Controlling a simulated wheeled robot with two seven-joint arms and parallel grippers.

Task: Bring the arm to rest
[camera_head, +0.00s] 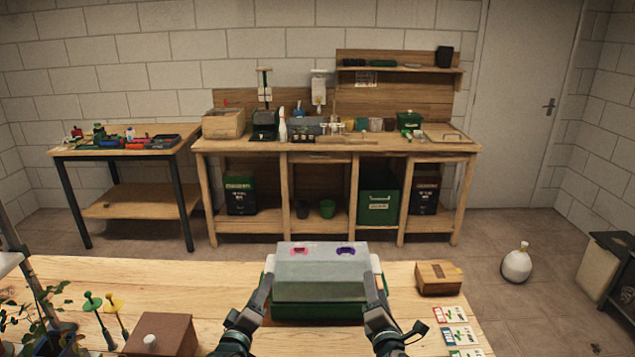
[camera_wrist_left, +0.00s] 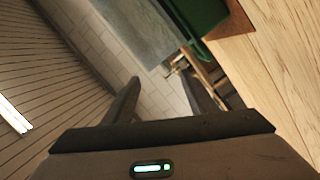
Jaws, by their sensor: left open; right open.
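A seedling box with a cloudy clear lid (camera_head: 322,268) and a green base (camera_head: 318,311) stands on the near wooden table. The lid is on, with a pink and a purple round vent on top. My left gripper (camera_head: 267,276) is at the box's left side, and my right gripper (camera_head: 375,280) is at its right side. Both are open. In the left wrist view my left gripper's fingers (camera_wrist_left: 160,92) are apart with nothing seen between them but background. The lid (camera_wrist_left: 150,28) and green base (camera_wrist_left: 197,14) show beyond them. Whether the fingertips touch the box I cannot tell.
The near table (camera_head: 420,320) holds a small cardboard box (camera_head: 438,278), seed packets (camera_head: 455,325), a brown box (camera_head: 162,334), green and yellow stakes and a plant at left. A workbench (camera_head: 335,146) stands against the back wall.

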